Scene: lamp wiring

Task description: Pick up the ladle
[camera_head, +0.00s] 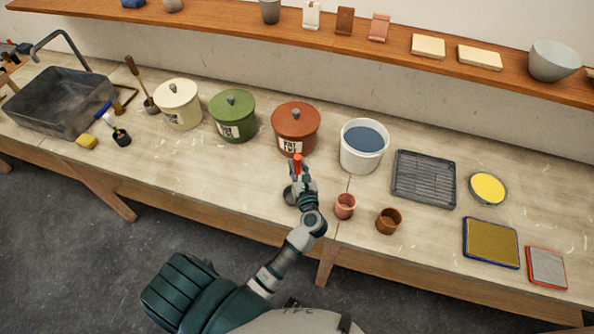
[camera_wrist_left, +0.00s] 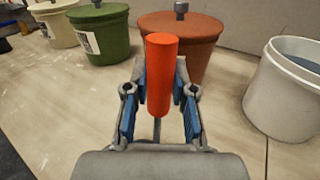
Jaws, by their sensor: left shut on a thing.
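The ladle has an orange-red handle (camera_head: 298,164) that stands roughly upright in front of the rust-red lidded pot (camera_head: 296,125). My left gripper (camera_head: 299,180) is shut on the ladle near the bench's front half. In the left wrist view the orange handle (camera_wrist_left: 161,75) is between the two blue-padded fingers (camera_wrist_left: 159,112), with a thin grey shaft below it. A round grey part (camera_head: 289,195), likely the ladle's bowl, shows low beside the gripper and is mostly hidden. I cannot tell whether it touches the bench. My right gripper is not in view.
Cream (camera_head: 178,107) and green (camera_head: 233,119) pots stand left of the rust-red pot. A white bucket (camera_head: 359,160) is to the right. Two small cups (camera_head: 345,207) (camera_head: 388,221) stand close right of my gripper. A shelf (camera_head: 384,50) runs above.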

